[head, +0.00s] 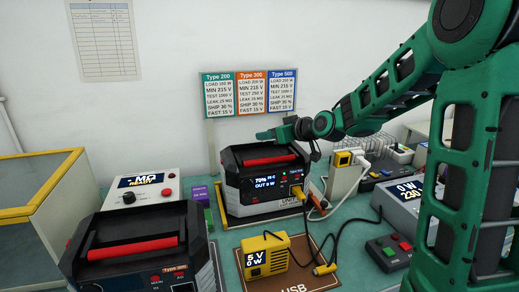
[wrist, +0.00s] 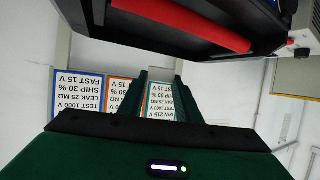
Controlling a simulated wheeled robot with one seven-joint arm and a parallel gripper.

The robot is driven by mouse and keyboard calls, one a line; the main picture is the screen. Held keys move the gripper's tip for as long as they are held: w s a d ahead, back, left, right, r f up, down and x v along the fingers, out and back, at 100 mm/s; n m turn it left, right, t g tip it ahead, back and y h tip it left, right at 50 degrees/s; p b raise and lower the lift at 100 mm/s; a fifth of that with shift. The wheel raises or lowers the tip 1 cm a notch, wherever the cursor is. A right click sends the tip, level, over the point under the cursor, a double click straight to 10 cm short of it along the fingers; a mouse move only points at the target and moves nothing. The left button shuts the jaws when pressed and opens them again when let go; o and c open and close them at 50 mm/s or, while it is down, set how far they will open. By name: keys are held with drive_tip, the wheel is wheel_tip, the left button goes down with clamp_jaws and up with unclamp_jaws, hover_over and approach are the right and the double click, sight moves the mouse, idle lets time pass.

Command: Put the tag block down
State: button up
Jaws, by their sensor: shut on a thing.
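My gripper (head: 266,134) reaches in from the right, just above the top of the black power station (head: 235,183) with the red handle. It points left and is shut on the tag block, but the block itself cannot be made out. In the wrist view the two dark green fingers of my gripper (wrist: 158,98) show in front of the wall cards. A purple block (head: 200,193) and a green block (head: 208,217) stand on the bench just left of that power station.
A second power station (head: 135,247) stands front left, beside a white tester (head: 143,190). A yellow USB load (head: 265,257) with a black cable sits in front. Type cards (head: 236,92) stand behind. A wire rack (head: 390,152) is at the back right.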

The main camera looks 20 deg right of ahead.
drive_tip(key=w, duration=0.1)
drive_tip(key=w+f, duration=0.2)
drive_tip(key=shift+a, duration=0.25)
drive_tip(key=shift+s+f, duration=0.1)
drive_tip(key=shift+f, duration=1.8)
drive_tip(key=shift+f, duration=0.1)
drive_tip(key=o, duration=1)
drive_tip(key=v, duration=1.2)
drive_tip(key=shift+s+a, duration=0.1)
drive_tip(key=shift+a, duration=0.05)
